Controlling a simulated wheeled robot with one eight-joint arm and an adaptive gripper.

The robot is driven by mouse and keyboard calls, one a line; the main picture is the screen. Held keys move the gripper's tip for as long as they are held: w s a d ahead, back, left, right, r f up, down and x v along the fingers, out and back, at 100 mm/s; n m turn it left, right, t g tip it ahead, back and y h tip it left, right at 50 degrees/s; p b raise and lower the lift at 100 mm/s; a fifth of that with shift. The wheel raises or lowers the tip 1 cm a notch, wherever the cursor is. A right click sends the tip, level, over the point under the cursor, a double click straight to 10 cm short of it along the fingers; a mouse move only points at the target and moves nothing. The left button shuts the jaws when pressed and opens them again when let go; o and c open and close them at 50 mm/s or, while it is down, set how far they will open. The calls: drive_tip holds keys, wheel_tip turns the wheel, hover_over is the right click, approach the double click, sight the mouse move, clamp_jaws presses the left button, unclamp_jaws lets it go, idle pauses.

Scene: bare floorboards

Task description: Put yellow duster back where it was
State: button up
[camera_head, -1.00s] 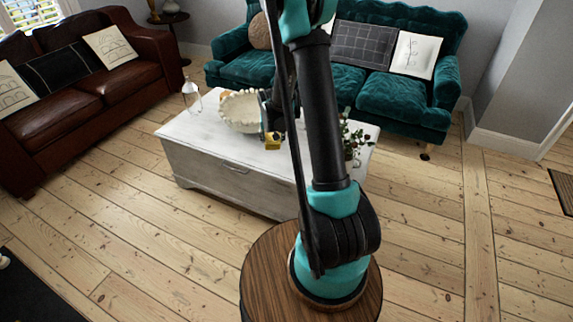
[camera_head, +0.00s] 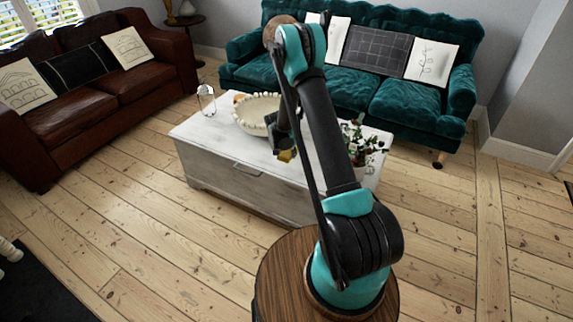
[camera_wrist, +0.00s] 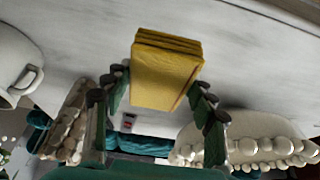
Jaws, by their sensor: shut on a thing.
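The yellow duster (camera_head: 287,155) is a folded yellow cloth. In the wrist view the duster (camera_wrist: 166,72) is between the fingers of my gripper (camera_wrist: 158,106), which is shut on it. In the head view my gripper (camera_head: 283,143) is over the white chest-like table (camera_head: 235,172), just in front of the cream bowl. The upper arm hides part of the tabletop. I cannot tell whether the duster touches the table.
A cream bowl with a beaded rim (camera_head: 247,122), a clear glass piece (camera_head: 206,99) and a leafy plant (camera_head: 362,147) stand on the table. A white mug (camera_wrist: 18,68) shows in the wrist view. A teal sofa (camera_head: 400,98) and brown sofa (camera_head: 95,100) stand behind and left.

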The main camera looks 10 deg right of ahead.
sight(288, 167)
drive_tip(key=shift+f, duration=3.6)
drive_tip(key=shift+f, duration=0.15)
drive_tip(key=o, duration=1.1)
